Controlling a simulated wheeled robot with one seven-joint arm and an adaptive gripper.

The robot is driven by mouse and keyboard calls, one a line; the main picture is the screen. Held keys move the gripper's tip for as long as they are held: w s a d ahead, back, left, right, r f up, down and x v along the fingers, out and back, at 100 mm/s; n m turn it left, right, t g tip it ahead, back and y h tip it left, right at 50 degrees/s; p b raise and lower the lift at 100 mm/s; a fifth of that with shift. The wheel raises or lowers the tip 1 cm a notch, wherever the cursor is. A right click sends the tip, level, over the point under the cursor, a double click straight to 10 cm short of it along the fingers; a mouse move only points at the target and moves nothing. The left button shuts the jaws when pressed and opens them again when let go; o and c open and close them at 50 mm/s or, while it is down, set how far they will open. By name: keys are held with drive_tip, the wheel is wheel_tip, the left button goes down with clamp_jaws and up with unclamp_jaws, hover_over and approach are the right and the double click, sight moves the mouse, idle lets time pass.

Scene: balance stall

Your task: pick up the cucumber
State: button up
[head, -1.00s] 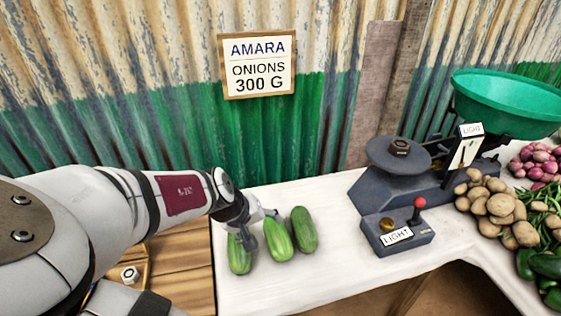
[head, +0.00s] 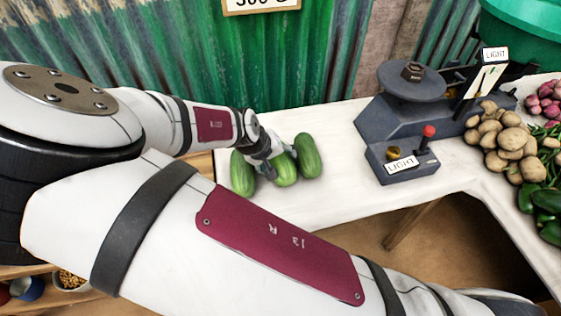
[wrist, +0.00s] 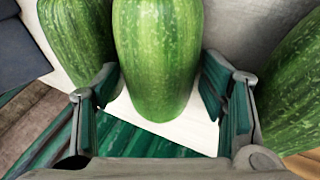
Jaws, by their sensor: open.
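Three green cucumbers lie side by side on the white tabletop. In the head view the left cucumber (head: 242,173), the middle cucumber (head: 286,174) and the right cucumber (head: 308,156) are all partly or fully visible. My gripper (head: 273,164) is at the middle one and hides part of it. In the wrist view the middle cucumber (wrist: 160,55) lies between the two open fingers of my gripper (wrist: 158,100), with its near end between the pads. The other cucumbers (wrist: 78,40) (wrist: 298,75) lie outside the fingers. I cannot tell whether either finger touches one.
A dark balance scale (head: 408,115) with a red-knobbed lever box (head: 405,162) stands to the right on the white table (head: 345,185). Potatoes (head: 512,148), onions (head: 545,100) and green peppers (head: 548,205) lie farther right. A corrugated wall (head: 270,65) stands behind.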

drive_tip(key=c, duration=1.1)
drive_tip(key=shift+r, duration=0.15)
